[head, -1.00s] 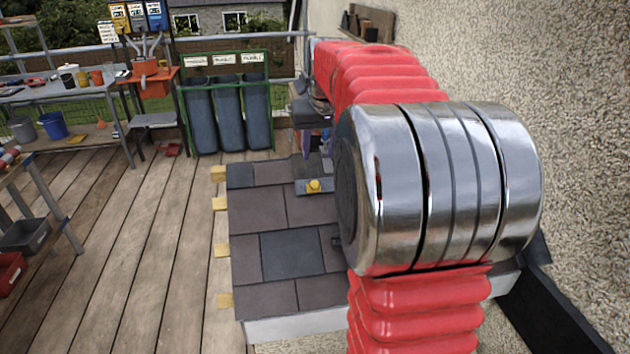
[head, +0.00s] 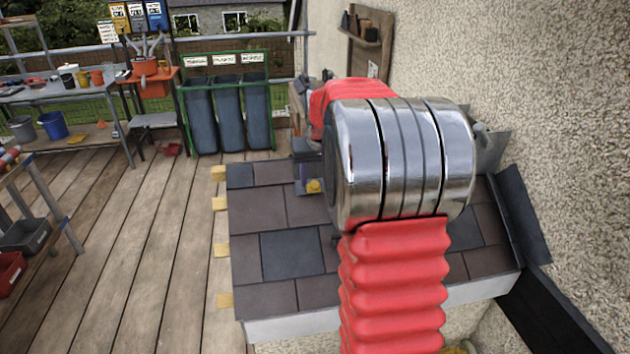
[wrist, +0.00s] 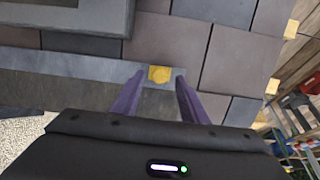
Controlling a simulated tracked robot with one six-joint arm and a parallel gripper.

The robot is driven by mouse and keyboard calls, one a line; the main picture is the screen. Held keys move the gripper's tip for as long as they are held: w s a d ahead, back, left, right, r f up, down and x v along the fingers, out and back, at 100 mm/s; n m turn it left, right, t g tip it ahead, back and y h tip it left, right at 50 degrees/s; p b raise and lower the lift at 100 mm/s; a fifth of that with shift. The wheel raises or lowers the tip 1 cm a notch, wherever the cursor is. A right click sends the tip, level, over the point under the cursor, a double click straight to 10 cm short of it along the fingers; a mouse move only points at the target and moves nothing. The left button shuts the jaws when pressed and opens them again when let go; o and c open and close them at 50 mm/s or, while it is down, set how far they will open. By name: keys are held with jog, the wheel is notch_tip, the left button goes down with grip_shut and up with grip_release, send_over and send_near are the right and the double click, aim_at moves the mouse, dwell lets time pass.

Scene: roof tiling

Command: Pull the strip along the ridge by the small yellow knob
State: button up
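The small yellow knob (head: 313,186) sits on a grey metal strip (head: 300,182) at the far part of the tiled roof. In the wrist view the knob (wrist: 160,74) is at the upper middle, on the blue-grey end of the strip (wrist: 148,84). My gripper (wrist: 160,79) has its two purple fingers apart, one on each side of the knob, with a small gap showing on both sides. In the head view my arm hides most of the gripper and the part of the strip to the right.
Slate tiles (head: 290,255) cover the small roof, with yellow batten ends (head: 220,251) sticking out on its left. A rough wall (head: 540,130) rises close on the right. A dark grey framed piece (wrist: 85,15) lies at the wrist view's upper left.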

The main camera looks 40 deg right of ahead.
jog(key=shift+x, duration=1)
jog(key=shift+c, duration=0.6)
grip_shut()
